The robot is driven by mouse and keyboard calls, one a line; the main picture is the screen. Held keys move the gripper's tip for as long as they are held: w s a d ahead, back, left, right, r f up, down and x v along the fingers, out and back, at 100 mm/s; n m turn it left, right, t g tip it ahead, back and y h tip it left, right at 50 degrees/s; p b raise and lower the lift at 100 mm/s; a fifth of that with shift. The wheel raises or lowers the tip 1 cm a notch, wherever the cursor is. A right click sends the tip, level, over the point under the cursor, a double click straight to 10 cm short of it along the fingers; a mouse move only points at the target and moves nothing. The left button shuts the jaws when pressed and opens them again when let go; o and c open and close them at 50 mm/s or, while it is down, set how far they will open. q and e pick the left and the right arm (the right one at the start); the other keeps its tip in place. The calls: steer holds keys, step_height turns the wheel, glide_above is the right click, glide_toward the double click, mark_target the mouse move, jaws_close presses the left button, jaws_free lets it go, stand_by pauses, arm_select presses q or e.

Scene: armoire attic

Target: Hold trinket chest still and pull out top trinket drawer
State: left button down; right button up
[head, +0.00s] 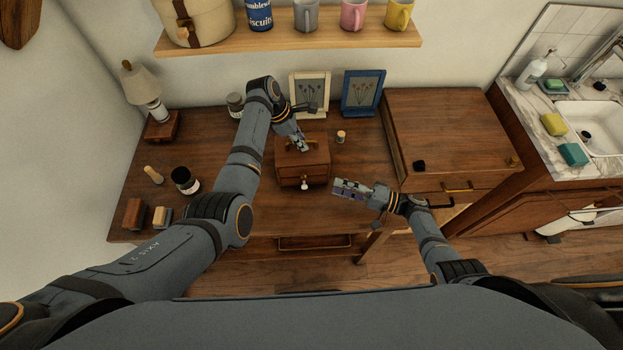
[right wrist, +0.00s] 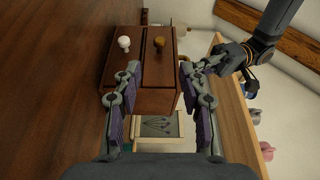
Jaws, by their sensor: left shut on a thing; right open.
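The trinket chest (head: 303,167) is a small brown wooden box with two drawers, standing on the desk. My left gripper (head: 304,147) is shut on the top of the chest; its exact grip is partly hidden. In the right wrist view, turned sideways, the top trinket drawer (right wrist: 158,72) has a brass knob (right wrist: 159,42) and the lower drawer (right wrist: 121,58) has a white knob (right wrist: 124,42). My right gripper (head: 338,187) is open and empty, in front and to the right of the chest. Its fingers frame the chest in the wrist view, apart from both knobs. Both drawers look closed.
Behind the chest stand a white picture frame (head: 310,95) and a blue one (head: 362,93). A small jar (head: 341,137) stands right of the chest. A raised wooden cabinet (head: 445,135) is further right.

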steer(key=x, duration=1)
steer(key=shift+c, duration=0.3)
jaws_close()
steer(key=shift+s, duration=0.15)
